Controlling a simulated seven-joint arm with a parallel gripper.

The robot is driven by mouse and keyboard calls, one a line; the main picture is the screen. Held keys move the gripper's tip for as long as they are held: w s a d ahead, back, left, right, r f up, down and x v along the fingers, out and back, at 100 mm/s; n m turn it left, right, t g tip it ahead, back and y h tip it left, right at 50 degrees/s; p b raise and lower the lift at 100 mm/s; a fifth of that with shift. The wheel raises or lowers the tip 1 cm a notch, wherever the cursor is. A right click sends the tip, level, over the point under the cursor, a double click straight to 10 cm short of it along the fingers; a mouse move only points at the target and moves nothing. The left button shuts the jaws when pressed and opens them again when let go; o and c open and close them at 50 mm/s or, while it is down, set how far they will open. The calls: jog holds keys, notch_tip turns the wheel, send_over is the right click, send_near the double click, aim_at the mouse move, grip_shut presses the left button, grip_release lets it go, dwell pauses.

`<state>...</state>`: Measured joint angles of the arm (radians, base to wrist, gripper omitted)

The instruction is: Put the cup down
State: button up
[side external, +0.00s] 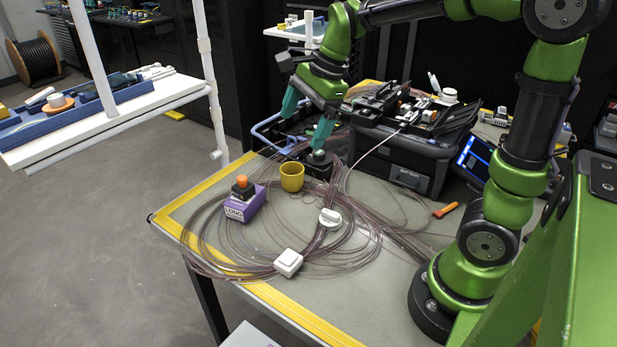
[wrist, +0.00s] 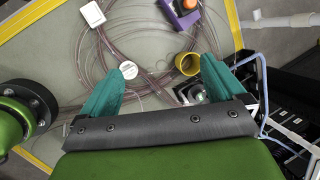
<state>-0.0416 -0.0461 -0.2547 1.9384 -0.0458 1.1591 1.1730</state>
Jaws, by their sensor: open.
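A yellow cup (side external: 292,177) stands upright on the table, at the back edge of the coiled fibre. My gripper (side external: 305,125) has teal fingers spread wide apart and is above and behind the cup, with nothing between the fingers. In the wrist view the cup (wrist: 188,64) shows from above, near the right finger and between the two fingertips (wrist: 168,72). Whether a finger touches the cup cannot be told; the cup looks free.
Coiled pinkish fibre (side external: 215,262) covers much of the table. On it are a purple box with an orange knob (side external: 242,202), a white box (side external: 288,262) and a white round piece (side external: 329,218). A black splicer case (side external: 400,172) stands behind. The table's front right is fairly clear.

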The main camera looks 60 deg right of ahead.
jog(key=s+a+n+t, duration=0.1)
jog(key=s+a+n, duration=0.2)
jog(key=s+n, duration=0.3)
jog(key=s+a+n+t, duration=0.2)
jog(key=s+a+n, duration=0.1)
jog(key=s+n, duration=0.4)
jog(key=n, duration=0.3)
jog(key=shift+s+a+r+n+t, duration=0.3)
jog(key=shift+a+n, duration=0.1)
